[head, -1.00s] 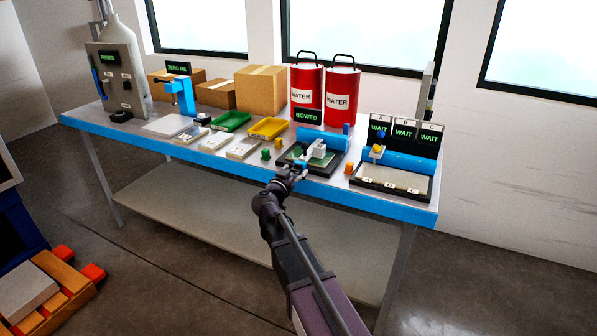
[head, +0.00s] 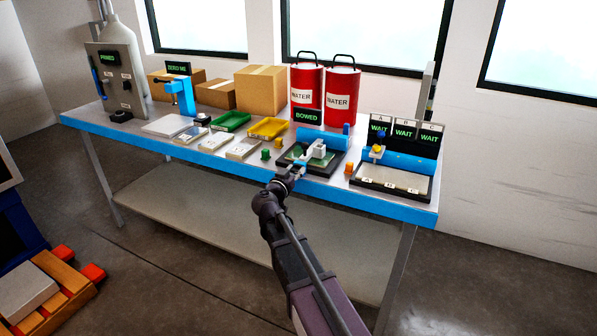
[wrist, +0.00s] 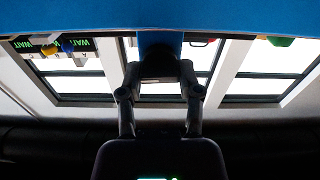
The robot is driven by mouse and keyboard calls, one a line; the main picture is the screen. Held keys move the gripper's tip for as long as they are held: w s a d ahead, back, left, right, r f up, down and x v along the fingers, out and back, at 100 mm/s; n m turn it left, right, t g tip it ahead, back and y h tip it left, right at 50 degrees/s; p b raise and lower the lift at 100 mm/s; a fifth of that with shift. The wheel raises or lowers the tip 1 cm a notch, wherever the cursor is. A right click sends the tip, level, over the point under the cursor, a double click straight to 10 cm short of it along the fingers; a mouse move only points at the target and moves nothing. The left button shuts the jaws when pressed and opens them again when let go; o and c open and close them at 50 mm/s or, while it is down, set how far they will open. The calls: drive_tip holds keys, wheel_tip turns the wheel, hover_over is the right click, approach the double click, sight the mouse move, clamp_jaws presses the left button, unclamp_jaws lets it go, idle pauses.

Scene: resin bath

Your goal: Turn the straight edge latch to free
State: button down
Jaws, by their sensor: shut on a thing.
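The fixture with the straight edge (head: 317,150) stands at the front of the bench, right of centre, with a green plate (head: 295,152) in it. A display reading BOWED (head: 308,117) is behind it. My gripper (head: 293,172) is at the fixture's front side, at the bench's front edge. The latch's angle and the contact are too small to read in the head view.
Red WATER cans (head: 342,95) stand behind the fixture. A station with WAIT displays (head: 403,135) is to the right, an orange knob (head: 348,168) between. Trays (head: 268,129) and a green knob (head: 265,154) lie left. The blue bench edge (head: 230,165) runs below.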

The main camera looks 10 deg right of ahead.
drive_tip(key=n, duration=0.5)
drive_tip(key=shift+s+f, duration=0.15)
drive_tip(key=n, duration=0.4)
drive_tip(key=shift+a, duration=0.1)
drive_tip(key=shift+n, duration=0.4)
drive_tip(key=shift+c, duration=1.4)
unclamp_jaws()
drive_tip(key=shift+a, duration=0.1)
drive_tip(key=v, duration=1.2)
